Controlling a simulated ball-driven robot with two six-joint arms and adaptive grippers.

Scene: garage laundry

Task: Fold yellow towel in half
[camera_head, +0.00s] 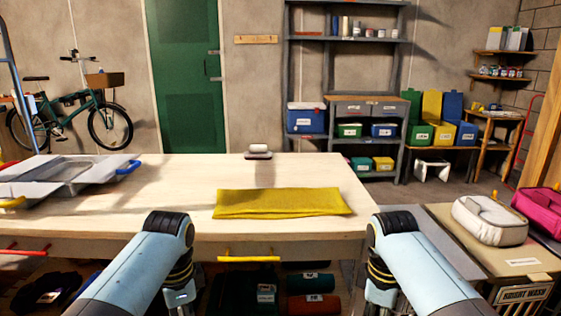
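The yellow towel (283,202) lies on the pale wooden table (205,172) near its front edge. It looks like a wide, shallow strip, its long side running left to right. Its front side looks a little thick, and I cannot tell how many layers it has. My two blue arms rise from the bottom of the view on either side of the towel and bend downward at their dark joints.
A grey metal tray-like unit (62,172) with blue and yellow handles fills the table's left end. A small roller-like object (258,152) stands at the back edge. A cabinet with a white bag (489,220) and a pink bag (541,209) stands at right. The table around the towel is clear.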

